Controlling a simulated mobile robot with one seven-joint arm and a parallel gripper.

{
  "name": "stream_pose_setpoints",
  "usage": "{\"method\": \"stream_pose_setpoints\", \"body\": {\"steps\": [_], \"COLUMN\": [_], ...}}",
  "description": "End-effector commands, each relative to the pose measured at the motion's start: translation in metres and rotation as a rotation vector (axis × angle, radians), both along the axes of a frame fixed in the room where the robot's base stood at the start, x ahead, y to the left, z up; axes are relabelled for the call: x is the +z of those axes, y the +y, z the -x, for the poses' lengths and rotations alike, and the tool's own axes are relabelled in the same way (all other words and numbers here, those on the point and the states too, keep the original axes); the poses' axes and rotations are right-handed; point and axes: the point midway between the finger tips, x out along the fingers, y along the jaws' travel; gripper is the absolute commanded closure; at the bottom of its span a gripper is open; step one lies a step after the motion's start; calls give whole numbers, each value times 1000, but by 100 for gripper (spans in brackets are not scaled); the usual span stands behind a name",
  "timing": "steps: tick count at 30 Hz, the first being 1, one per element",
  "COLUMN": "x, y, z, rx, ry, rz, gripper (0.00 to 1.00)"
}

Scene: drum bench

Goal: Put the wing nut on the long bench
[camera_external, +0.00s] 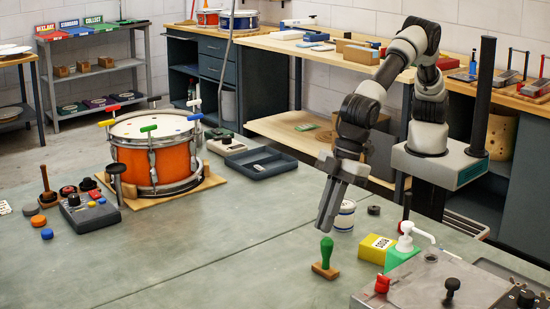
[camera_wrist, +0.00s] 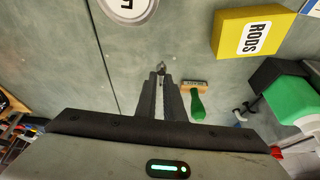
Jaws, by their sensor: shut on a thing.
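My gripper (camera_external: 327,222) points down over the grey-green work surface (camera_external: 210,260), near a green-handled stamp. In the wrist view its two fingers (camera_wrist: 160,85) are nearly together, and a small metallic piece, apparently the wing nut (camera_wrist: 161,68), shows between their tips. Its shape is too small to make out fully, and in the external view I cannot make it out. A long wooden-topped bench (camera_external: 272,43) runs along the back wall, behind my arm.
Near my gripper stand the green-handled stamp (camera_external: 325,258), a yellow box (camera_external: 376,248), a white tub (camera_external: 344,217) and a white pump bottle (camera_external: 405,243). An orange drum (camera_external: 155,160) and a grey tray (camera_external: 262,163) sit further left. The surface's front middle is clear.

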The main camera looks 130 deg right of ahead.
Motion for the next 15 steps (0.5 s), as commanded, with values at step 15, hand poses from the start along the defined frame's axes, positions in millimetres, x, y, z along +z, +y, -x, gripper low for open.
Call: {"method": "stream_pose_setpoints", "body": {"steps": [15], "x": [-42], "y": [0], "z": [0], "rx": [-1], "ry": [0], "rz": [0], "gripper": [100]}}
